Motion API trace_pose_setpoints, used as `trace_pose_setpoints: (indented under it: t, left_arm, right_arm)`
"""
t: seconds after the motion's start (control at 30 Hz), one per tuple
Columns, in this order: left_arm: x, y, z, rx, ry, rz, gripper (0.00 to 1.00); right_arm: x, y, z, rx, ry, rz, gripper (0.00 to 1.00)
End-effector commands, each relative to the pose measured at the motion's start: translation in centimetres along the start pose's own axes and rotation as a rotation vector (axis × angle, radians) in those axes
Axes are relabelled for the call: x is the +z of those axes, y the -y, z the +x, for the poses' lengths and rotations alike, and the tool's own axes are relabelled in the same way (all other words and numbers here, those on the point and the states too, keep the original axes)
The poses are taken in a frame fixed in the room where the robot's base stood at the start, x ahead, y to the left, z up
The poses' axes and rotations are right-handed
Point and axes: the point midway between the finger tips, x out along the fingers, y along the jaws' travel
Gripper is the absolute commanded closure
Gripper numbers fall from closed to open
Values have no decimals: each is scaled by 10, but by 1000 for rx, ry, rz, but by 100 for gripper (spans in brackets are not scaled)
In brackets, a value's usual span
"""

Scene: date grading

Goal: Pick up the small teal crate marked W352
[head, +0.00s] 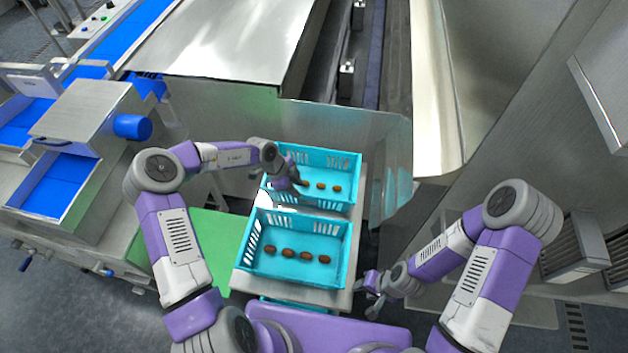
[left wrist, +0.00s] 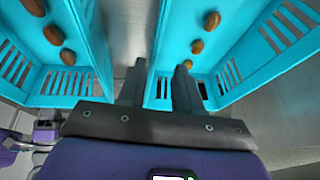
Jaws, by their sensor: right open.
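Two teal slatted crates stand one behind the other on a narrow stand. The rear crate (head: 345,160) and the front crate (head: 300,273) each hold a row of several brown dates. No marking is readable on either, so I cannot tell which is W352. My left gripper (head: 294,186) is at the left part of the rear crate, near its front wall. In the left wrist view its fingers (left wrist: 158,75) are apart with nothing clearly held, close to a wall beside the gap between the crates. My right gripper (head: 373,304) is open and empty, right of the front crate.
A green surface (head: 205,235) lies left of the stand. A steel machine with a blue tray (head: 58,185) stands further left. A sheet-metal guard (head: 345,122) rises behind the rear crate. Steel panels close in on the right.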

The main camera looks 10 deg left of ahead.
Motion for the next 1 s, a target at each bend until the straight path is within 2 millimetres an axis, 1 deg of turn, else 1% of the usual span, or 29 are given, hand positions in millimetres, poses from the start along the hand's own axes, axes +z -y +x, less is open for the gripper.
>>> trace_pose_setpoints:
  t: [0.03,0.27,0.4,0.5,0.6,0.8,0.87,1.0]
  left_arm:
    - [0,-1,6,2,-1,1,66]
    - [-1,-2,32,3,-1,2,66]
    - [-2,-4,55,4,-1,2,66]
    - [-2,-3,66,1,-1,2,66]
    - [-2,-3,70,1,0,3,66]
    - [-2,-3,70,0,0,3,66]
    - [-2,-3,70,0,0,3,74]
    - [-2,-3,70,1,0,2,95]
  right_arm:
    - [0,0,1,0,0,0,57]
    - [0,0,2,0,1,0,57]
    - [0,-1,3,0,1,0,57]
    - [0,-1,4,0,0,0,57]
    - [0,-1,4,0,0,0,57]
    - [0,-1,4,0,0,0,57]
    - [0,-1,4,0,0,0,57]
    - [0,-1,4,0,0,0,57]
